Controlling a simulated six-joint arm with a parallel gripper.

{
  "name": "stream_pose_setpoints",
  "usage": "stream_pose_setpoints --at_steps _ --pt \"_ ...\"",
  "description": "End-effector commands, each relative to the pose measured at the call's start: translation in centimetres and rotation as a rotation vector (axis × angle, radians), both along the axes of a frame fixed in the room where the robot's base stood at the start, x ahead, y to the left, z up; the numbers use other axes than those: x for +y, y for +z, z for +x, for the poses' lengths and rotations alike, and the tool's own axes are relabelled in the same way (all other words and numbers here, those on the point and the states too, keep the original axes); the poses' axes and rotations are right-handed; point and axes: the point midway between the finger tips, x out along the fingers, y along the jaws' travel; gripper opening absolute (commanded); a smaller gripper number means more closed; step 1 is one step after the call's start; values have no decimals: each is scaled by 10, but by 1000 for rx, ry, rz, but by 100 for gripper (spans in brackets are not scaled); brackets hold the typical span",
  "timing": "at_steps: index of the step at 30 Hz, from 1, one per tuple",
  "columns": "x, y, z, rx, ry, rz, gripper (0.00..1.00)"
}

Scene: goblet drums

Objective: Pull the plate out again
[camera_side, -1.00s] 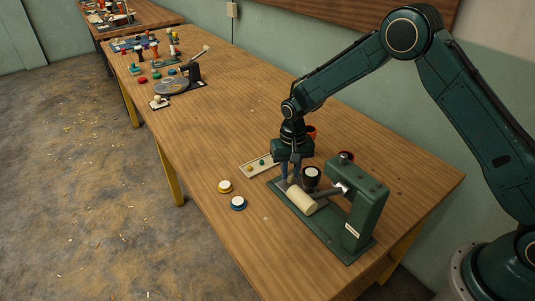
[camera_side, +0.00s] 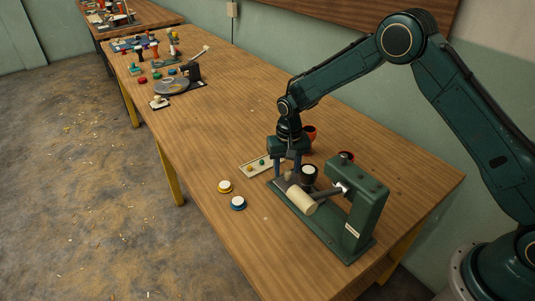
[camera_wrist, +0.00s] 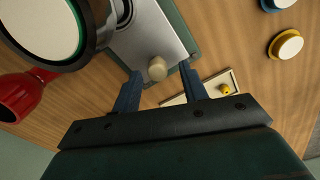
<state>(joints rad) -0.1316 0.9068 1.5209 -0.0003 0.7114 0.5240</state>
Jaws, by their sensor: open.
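The plate (camera_wrist: 150,32) is a flat grey metal sheet on the green machine. It shows close up in the wrist view and small in the side view (camera_side: 283,183). A pale round knob (camera_wrist: 157,69) stands near its end. My gripper (camera_wrist: 161,74) is open, one blue finger on each side of the knob, apart from it as far as I can see. In the side view my gripper (camera_side: 287,174) hangs low over the machine's far end. A dark goblet drum with a white head (camera_side: 309,169) stands beside it, its lower part hidden there.
The green machine (camera_side: 367,203) has an upright column and a cream roller (camera_side: 301,200) close to my gripper. A shallow tray (camera_side: 256,168) lies behind. Yellow (camera_side: 224,186) and blue (camera_side: 238,203) discs lie left. The table's middle is clear.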

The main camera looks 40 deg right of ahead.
Motion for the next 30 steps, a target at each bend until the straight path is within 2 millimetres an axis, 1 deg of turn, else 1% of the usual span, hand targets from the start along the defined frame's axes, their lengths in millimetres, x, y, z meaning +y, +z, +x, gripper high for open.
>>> stream_pose_setpoints --at_steps 5,8,14,24,30 --pt "0 8 0 -1 0 0 43" --pt "0 17 0 -1 0 0 43" --pt "0 45 1 -4 0 1 43" --pt "0 103 1 -5 0 1 43" --pt "0 127 0 -4 0 1 43"
